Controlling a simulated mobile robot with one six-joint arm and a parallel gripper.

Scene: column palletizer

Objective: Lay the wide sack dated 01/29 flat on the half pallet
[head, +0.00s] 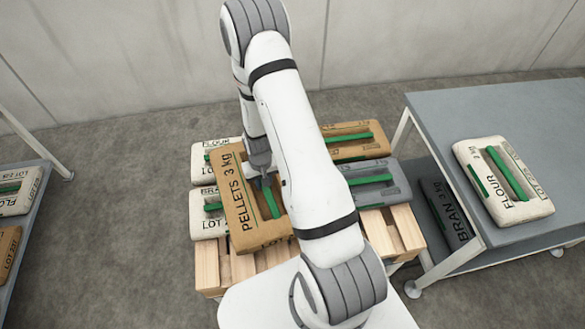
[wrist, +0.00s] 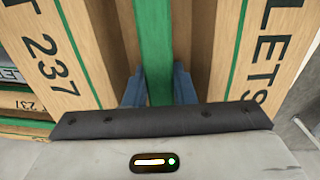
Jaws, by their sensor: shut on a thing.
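My gripper (head: 264,178) is shut on the green handle strip (wrist: 153,50) of a brown sack (head: 243,222) marked PELLETS 3 kg. In the wrist view the blue fingers sit on both sides of the strip, and the sack (wrist: 200,50) shows LOT 237. No date is readable on it. The sack is over the wooden pallet (head: 236,268), turned askew to the sacks there and covering parts of them. Whether it touches them I cannot tell. My arm hides the pallet's middle.
On the pallet are a white flour sack (head: 203,165), a white bran sack (head: 204,222), a brown sack (head: 362,149) and a grey sack (head: 385,190). At right, a grey table (head: 450,115) bears a flour sack (head: 500,185); a dark bran sack (head: 443,208) lies below. A left rack holds sacks.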

